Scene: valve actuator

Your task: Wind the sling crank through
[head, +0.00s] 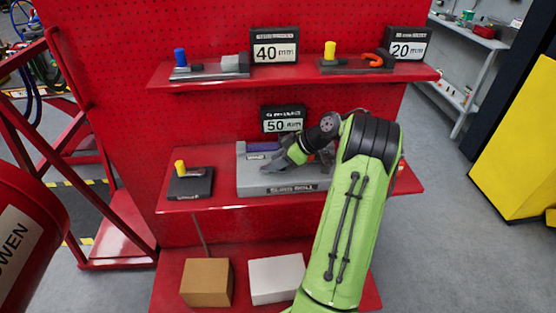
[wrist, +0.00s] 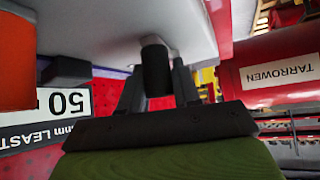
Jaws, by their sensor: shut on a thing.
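The sling roll unit (head: 255,190) is a grey box with a labelled front on the middle red shelf. My gripper (head: 280,163) reaches over it from the right. In the wrist view my gripper (wrist: 158,88) has its two dark fingers on either side of a black upright grip (wrist: 155,68), which looks like the crank's handle, and is shut on it. The crank's arm is not clearly seen, and my gripper and arm hide much of the unit's top. An orange part (wrist: 17,60) shows at the left of the wrist view.
A 50 mm sign (head: 283,119) stands behind the unit. A dark block with a yellow knob (head: 180,167) sits left on the same shelf. The upper shelf (head: 300,79) holds a blue-knobbed and a yellow-knobbed device with signs. Two boxes (head: 207,283) (head: 276,279) lie below.

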